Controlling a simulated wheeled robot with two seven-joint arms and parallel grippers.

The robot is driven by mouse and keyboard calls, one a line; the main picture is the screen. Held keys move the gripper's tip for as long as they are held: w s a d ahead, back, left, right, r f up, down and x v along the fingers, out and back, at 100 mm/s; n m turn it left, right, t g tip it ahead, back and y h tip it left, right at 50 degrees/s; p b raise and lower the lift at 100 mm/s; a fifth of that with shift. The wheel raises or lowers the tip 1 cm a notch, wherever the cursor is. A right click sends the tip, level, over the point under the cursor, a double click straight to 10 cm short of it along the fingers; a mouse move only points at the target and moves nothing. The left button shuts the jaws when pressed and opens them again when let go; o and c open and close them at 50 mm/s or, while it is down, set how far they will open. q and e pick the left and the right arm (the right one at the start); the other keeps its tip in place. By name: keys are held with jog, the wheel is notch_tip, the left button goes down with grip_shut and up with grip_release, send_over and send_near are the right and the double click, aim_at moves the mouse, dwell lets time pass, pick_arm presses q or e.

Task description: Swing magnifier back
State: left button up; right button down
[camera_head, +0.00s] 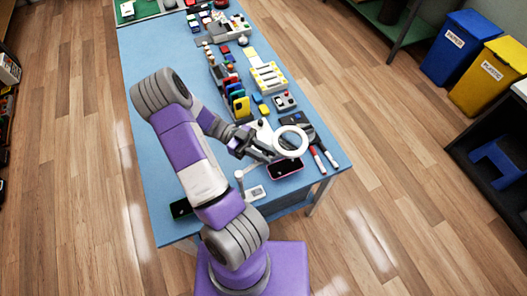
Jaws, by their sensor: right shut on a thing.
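The magnifier (304,146) is a white ring head near the front right of the blue table, above and just behind a dark phone with a pink edge (285,169). My right gripper (268,153) is at the left side of the ring and is shut on the magnifier. The exact grip point is too small to make out. My right arm hides part of the table to the left. My left gripper is not in view.
The blue table (165,210) holds a row of coloured phones (238,103), a yellow-and-white tray (267,77), and red and white pens (318,160). A small white device (255,192) lies near the front edge. Blue (455,45) and yellow (492,75) bins stand far right.

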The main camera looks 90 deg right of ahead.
jog(key=shift+a, duration=0.1)
jog(key=c, duration=1.1)
grip_release()
jog(key=shift+s, duration=0.1)
jog(key=v, duration=0.7)
jog(key=shift+w+b, duration=0.3)
jog(key=shift+b, duration=0.05)
